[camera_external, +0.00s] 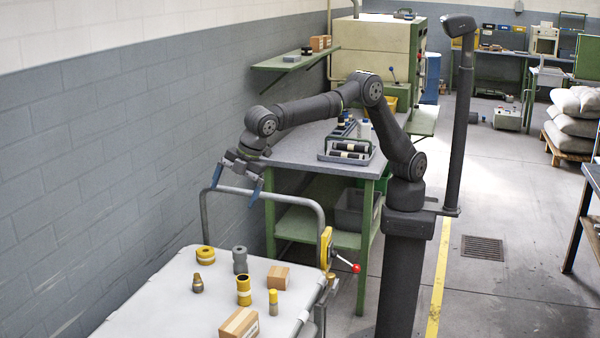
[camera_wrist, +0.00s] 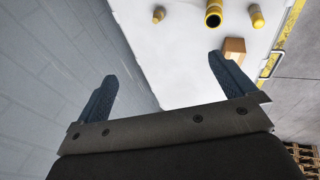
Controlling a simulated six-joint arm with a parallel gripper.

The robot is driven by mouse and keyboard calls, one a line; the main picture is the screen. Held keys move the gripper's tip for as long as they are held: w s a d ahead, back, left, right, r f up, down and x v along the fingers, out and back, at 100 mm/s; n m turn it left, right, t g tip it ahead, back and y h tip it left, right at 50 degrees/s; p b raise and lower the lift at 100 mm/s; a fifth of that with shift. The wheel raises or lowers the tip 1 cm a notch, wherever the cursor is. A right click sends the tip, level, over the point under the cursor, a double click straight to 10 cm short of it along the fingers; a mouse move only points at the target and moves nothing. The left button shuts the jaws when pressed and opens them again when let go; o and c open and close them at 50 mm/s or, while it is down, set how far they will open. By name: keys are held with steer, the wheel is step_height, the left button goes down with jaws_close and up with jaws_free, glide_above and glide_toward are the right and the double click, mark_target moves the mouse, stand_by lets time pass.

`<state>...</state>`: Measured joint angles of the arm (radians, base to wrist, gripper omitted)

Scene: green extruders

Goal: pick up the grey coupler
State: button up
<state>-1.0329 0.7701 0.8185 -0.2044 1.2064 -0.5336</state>
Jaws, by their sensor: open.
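The grey coupler (camera_external: 240,260) is an upright grey cylinder with a wider top. In the external view it stands on the pale cart top, toward the back and among yellow parts. I cannot make it out in the wrist view. My gripper (camera_external: 232,188) is high above the cart's far end, up and left of the coupler, and well apart from it. Its two blue fingers are spread wide with nothing between them, as the wrist view (camera_wrist: 161,83) also shows.
Two cardboard boxes (camera_external: 277,277) (camera_external: 240,324) lie right and front. A grey rail (camera_external: 268,192) rises behind; the wall is left.

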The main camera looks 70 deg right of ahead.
steer(key=shift+c, duration=0.2)
steer(key=c, duration=0.9)
steer(key=m+g+y, duration=0.1)
steer(key=m, duration=0.7)
glide_toward(197, 278)
steer(key=f, duration=0.1)
steer(key=w+f, duration=0.1)
steer(key=f, duration=0.1)
steer(key=w+f, duration=0.1)
steer(key=shift+d+f, duration=0.25)
steer(key=shift+f, duration=0.15)
steer(key=shift+s+a+x, duration=0.15)
steer(key=shift+x, duration=1.5)
steer(key=shift+s+a+x, duration=0.15)
steer(key=shift+x, duration=1.5)
